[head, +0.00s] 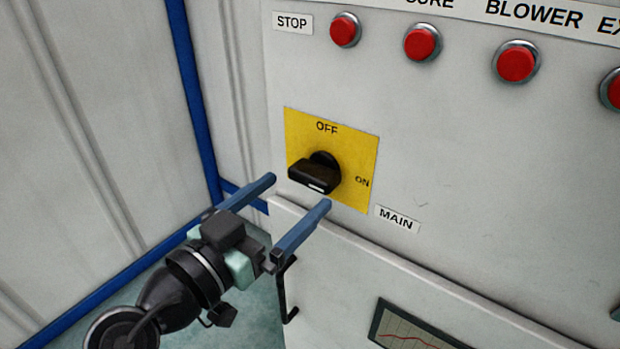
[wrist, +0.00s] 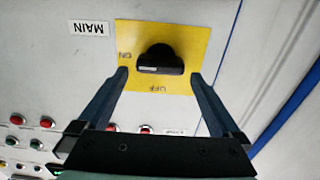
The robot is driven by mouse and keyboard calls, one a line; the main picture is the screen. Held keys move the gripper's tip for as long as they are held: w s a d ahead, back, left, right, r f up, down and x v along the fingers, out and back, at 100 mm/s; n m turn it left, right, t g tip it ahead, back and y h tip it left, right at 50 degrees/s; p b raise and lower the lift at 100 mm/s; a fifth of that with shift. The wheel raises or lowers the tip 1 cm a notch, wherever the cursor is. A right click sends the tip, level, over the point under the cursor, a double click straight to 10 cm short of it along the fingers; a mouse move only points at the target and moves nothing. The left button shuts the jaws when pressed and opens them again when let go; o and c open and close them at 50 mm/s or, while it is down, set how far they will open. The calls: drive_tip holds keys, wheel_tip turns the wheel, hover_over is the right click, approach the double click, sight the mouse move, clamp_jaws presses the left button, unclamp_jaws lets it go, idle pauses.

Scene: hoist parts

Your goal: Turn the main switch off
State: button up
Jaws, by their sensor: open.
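The main switch is a black rotary knob (head: 315,173) on a yellow plate (head: 360,150) marked OFF at the top and ON at the right. Its bar handle lies roughly level, with a white mark at the end towards ON. The knob also shows in the wrist view (wrist: 160,60), where the picture is turned over and OFF is at the bottom. My gripper (head: 300,190) is open and empty, in front of the knob and a little below it in the head view. In the wrist view its fingers (wrist: 158,75) stand left and right of the handle, with gaps on both sides.
A MAIN label (head: 397,219) sits beside the plate. Red push buttons (head: 422,43) line the panel above, with a STOP label (head: 292,22). A ledge (head: 400,255) juts out below, with a black handle (head: 287,290). A wall with blue edging stands left.

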sight(306, 183)
drive_tip(key=x, duration=0.5)
drive_tip(key=shift+w+d, duration=0.2)
drive_tip(key=shift+w, duration=0.1)
drive_tip(key=c, duration=1.1)
drive_tip(key=shift+o, duration=0.2)
